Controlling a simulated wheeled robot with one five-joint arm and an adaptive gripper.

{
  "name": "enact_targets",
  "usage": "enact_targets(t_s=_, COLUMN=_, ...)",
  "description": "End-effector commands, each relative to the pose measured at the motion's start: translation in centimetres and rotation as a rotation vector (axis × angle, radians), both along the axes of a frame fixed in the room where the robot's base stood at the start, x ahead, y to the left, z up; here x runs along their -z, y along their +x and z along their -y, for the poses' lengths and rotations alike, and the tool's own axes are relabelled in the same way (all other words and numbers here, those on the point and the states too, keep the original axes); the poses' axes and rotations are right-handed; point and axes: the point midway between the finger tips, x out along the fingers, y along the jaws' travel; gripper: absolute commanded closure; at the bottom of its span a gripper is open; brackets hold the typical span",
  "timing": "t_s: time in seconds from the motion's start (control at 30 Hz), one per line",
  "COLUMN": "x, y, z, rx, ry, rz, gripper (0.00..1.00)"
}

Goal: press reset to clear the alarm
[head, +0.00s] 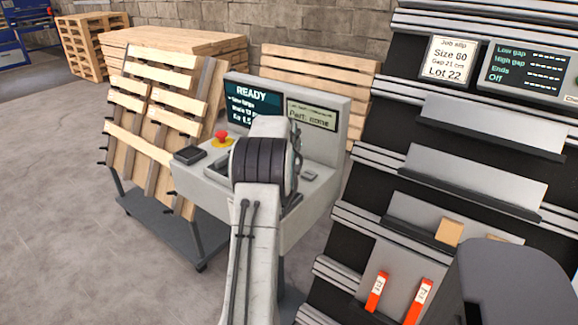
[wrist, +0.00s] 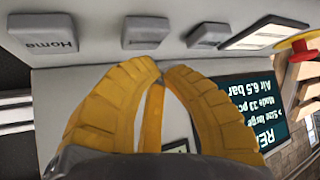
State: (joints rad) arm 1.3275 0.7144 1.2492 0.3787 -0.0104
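The grey console (head: 205,190) stands ahead in the head view, with a teal screen (head: 252,103) that reads READY. In the wrist view, which is upside down, its panel carries a row of grey buttons: one marked Home (wrist: 42,33), a middle button (wrist: 145,31) and another button (wrist: 208,35). I cannot read the labels of the last two, so I cannot tell which is reset. My gripper (wrist: 163,68) has its yellow fingertips together, with nothing seen between them, close to the middle button; contact cannot be told. My arm hides the gripper in the head view.
A red mushroom button (head: 221,135) on a yellow base sits at the console's left, near a black box (head: 188,155). A pallet (head: 150,125) leans on a cart at left. A slatted rack (head: 430,165) stands close at right. Open floor lies at left.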

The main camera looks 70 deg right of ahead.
Motion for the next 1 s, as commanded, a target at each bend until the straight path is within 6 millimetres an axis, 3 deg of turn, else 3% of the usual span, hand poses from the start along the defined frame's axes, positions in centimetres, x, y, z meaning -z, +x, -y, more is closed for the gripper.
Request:
enact_targets(t_s=0.53, x=-4.5, y=0.0, z=0.0, rx=0.0, ry=-0.002, rz=0.0, gripper=1.0)
enact_targets(t_s=1.0, x=-4.9, y=0.0, z=0.0, rx=0.0, ry=-0.001, rz=0.0, gripper=1.0)
